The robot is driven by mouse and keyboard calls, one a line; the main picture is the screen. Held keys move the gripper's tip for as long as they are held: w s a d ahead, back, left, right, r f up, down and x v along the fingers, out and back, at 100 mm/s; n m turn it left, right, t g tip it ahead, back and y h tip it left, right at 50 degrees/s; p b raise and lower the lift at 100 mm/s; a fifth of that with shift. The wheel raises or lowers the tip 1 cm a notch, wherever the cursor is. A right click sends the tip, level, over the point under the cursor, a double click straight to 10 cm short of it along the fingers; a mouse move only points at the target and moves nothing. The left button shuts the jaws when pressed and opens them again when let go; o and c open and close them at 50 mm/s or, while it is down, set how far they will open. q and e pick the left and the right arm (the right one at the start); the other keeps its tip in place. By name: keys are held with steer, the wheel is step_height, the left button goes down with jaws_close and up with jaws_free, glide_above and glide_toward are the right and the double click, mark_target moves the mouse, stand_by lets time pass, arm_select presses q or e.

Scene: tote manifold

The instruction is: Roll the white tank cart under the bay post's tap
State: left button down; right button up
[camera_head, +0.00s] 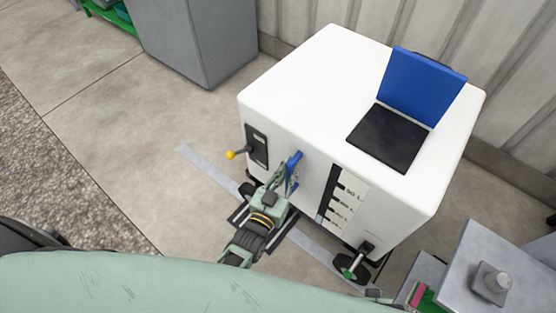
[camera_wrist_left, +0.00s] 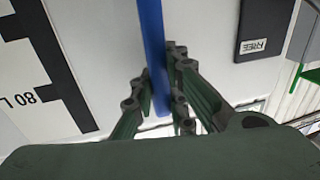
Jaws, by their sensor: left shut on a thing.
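The white tank cart (camera_head: 300,85) stands on the floor near the wall, its blue lid (camera_head: 420,88) raised beside a black square on top. Its front has a level scale (camera_head: 343,205), also in the left wrist view (camera_wrist_left: 40,80), and a yellow-knobbed lever (camera_head: 231,155). My left gripper (camera_head: 288,178) is shut on the upright blue handle (camera_head: 294,160) on the cart's front; the left wrist view shows the handle (camera_wrist_left: 152,40) between the fingers. A dark plate reading FREE (camera_wrist_left: 264,30) is right of it. I cannot make out the bay post's tap. My right gripper is not in view.
A grey cabinet (camera_head: 195,40) stands at the back left, with a green rack (camera_head: 112,15) beyond. A grey block with a knob (camera_head: 490,270) is at the lower right. A pale strip (camera_head: 205,165) runs along the floor. Floor left of the cart is clear.

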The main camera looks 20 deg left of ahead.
arm_select(q)
steer(key=shift+s+d+f, duration=0.1)
steer(key=shift+s+d, duration=0.25)
steer(key=shift+d, duration=0.4)
steer(key=shift+s+d, duration=0.3)
steer(key=shift+d, duration=0.4)
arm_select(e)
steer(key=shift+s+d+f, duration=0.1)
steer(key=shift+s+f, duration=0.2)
arm_select(q)
steer(key=c, duration=1.7)
jaws_free()
steer(key=shift+d, duration=0.1)
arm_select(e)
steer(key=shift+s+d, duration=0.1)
arm_select(q)
steer(key=shift+s, duration=0.1)
steer(key=s+a, duration=0.1)
steer(key=s, duration=0.6)
steer(key=s+a, duration=0.1)
steer(key=s, duration=0.3)
steer(key=shift+s+a, duration=0.3)
